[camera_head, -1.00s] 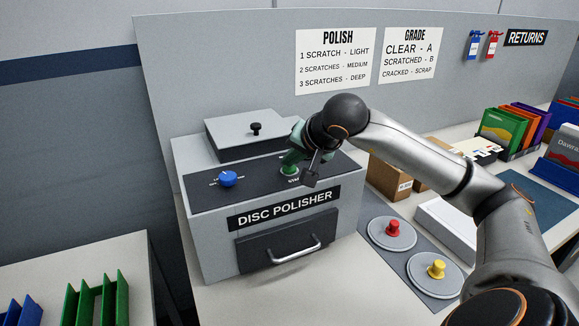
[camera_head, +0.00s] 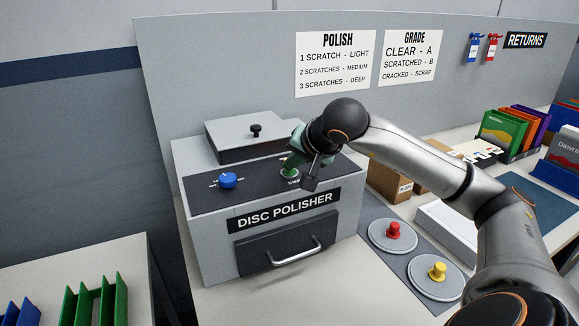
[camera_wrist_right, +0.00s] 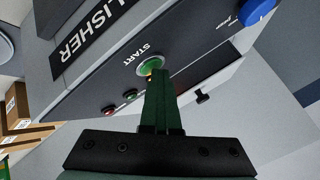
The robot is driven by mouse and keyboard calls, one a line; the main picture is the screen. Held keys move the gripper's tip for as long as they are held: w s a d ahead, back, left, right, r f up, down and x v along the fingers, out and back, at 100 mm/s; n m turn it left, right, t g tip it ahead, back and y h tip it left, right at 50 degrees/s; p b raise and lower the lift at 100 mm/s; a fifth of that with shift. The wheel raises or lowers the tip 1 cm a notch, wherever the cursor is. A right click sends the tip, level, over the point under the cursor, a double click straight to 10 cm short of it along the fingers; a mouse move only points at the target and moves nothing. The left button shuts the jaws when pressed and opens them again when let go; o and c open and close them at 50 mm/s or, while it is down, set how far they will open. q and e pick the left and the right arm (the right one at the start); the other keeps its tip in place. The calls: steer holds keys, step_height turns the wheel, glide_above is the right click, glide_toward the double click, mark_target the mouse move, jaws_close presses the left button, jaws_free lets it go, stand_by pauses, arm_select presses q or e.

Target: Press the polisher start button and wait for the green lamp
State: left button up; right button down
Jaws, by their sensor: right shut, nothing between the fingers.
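The disc polisher (camera_head: 215,250) is a grey box with a dark sloped top panel. Its start button (camera_wrist_right: 146,63), green in a pale ring, also shows partly in the head view (camera_head: 289,173). My right gripper (camera_wrist_right: 158,74) is shut and empty, its green fingertips at the button and covering part of it. I cannot tell whether they touch it or press it down. In the wrist view a small red lamp (camera_wrist_right: 109,110) and a small green lamp (camera_wrist_right: 130,95) sit beside the button; whether either is lit is unclear. My left gripper is out of view.
A blue knob (camera_head: 228,180) is on the panel's left, and a lid with a black knob (camera_head: 255,130) is behind. A drawer handle (camera_head: 296,253) juts from the front. Discs with red (camera_head: 393,230) and yellow (camera_head: 437,271) knobs lie to the right, beneath my arm.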

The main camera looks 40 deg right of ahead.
mark_target(291, 174)
steer(key=shift+r+p, duration=0.95)
steer(key=shift+r, duration=0.15)
steer(key=shift+r, duration=0.1)
step_height(291, 174, up, 5)
steer(key=p, duration=0.4)
stand_by(0.4)
